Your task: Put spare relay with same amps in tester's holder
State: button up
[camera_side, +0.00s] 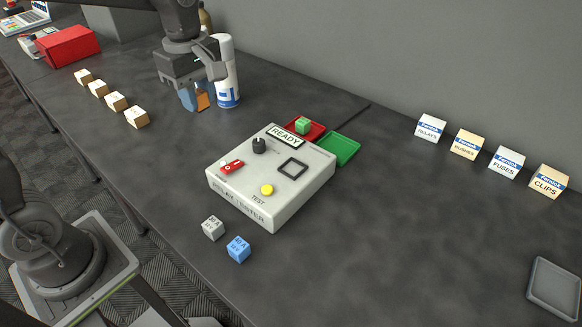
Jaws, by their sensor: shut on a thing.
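The white relay tester (250,205) stands mid-table, marked READY and RELAY TESTER. Its holder, a black square frame (292,168), is on its top and looks empty. My gripper (194,98) is behind and left of the tester, above the table, shut on a small orange relay (203,101). A blue piece shows beside the orange; I cannot tell whether it is a fingertip or part of the load. A grey relay (212,228) and a blue relay (238,249) lie in front of the tester; their amp marks are too small to read surely. A green relay (303,125) sits in the red tray (318,133).
A white-and-blue spray can (228,75) stands close beside my gripper. A green tray (340,150) is behind the tester. Several cream blocks (115,102) line the left edge. Labelled boxes (467,143) stand along the wall. A grey tray (554,290) lies far right. The table's right middle is clear.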

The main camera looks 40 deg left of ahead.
jog(key=w+d, duration=0.5)
send_over(293, 170)
notch_tip(293, 170, down, 6)
jog(key=shift+a+r, duration=0.1)
jog(key=shift+a, duration=0.05)
jog(key=shift+f, duration=2.15)
jog(key=shift+f, duration=0.2)
